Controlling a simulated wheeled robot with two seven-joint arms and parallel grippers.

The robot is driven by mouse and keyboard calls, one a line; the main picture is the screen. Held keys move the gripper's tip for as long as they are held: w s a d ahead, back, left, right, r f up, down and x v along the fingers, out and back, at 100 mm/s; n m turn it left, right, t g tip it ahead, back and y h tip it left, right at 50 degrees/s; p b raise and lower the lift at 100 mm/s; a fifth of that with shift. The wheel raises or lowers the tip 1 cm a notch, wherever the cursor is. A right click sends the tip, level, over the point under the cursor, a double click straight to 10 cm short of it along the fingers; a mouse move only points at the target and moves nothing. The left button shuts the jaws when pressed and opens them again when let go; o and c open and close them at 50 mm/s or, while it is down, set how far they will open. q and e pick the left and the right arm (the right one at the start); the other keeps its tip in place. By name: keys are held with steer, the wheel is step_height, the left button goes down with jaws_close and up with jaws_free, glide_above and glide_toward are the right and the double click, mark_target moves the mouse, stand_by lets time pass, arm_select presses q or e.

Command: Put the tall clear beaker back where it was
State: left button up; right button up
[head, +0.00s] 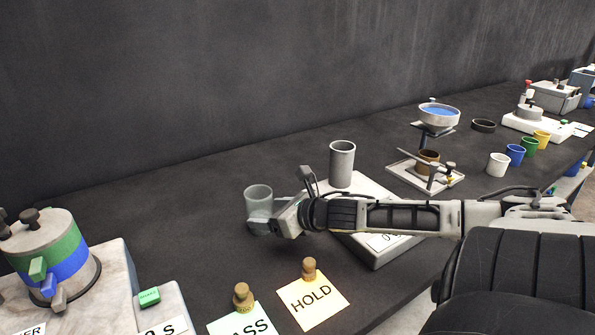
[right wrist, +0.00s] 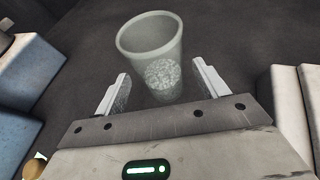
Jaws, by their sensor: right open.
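The tall clear beaker (head: 258,203) stands upright on the dark bench, left of the white scale. In the right wrist view the beaker (right wrist: 152,50) shows between and just beyond the two fingertips, with pale grains visible low in it. My right gripper (head: 276,213) reaches in from the right, at the beaker's side. In the right wrist view my right gripper (right wrist: 160,88) has its fingers apart, one on each side of the beaker's lower part. I cannot tell whether a finger touches it. My left gripper is not in view.
HOLD (head: 318,303) and PASS (head: 243,322) cards with stoppers lie in front. The sieve machine (head: 50,255) is at left. Bench behind the beaker is clear.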

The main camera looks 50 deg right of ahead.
steer(key=p+v, duration=0.3)
steer(key=v, duration=0.4)
steer(key=shift+r, duration=0.1)
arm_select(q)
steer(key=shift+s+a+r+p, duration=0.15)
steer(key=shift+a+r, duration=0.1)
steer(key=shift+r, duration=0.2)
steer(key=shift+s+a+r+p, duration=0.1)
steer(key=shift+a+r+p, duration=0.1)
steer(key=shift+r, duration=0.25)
arm_select(e)
steer(key=shift+v, duration=0.9)
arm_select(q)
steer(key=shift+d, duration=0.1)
